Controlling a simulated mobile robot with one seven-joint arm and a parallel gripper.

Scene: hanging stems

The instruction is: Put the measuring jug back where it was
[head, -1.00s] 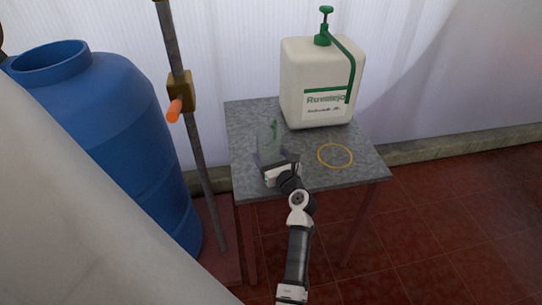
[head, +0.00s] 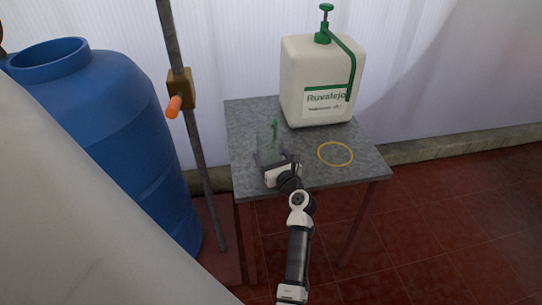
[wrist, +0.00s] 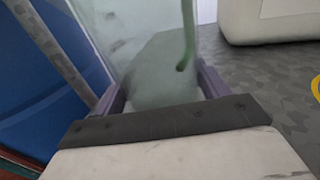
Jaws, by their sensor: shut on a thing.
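The clear measuring jug (head: 269,140) with a green strip or handle stands out above the left part of the grey table. My gripper (head: 278,164) is shut on the jug from the front. In the wrist view the jug (wrist: 150,45) fills the space between the two fingers (wrist: 160,92), with the green part to the right. Whether its base touches the table I cannot tell. A yellow ring (head: 335,154) is marked on the table to the right of the jug, and it is empty. Its edge also shows in the wrist view (wrist: 316,88).
The grey table (head: 310,178) carries a white jerrycan (head: 318,85) with a green pump at the back right. A blue barrel (head: 110,130) and a metal post (head: 192,130) with an orange-handled tap stand at the left. Bare table lies around the ring.

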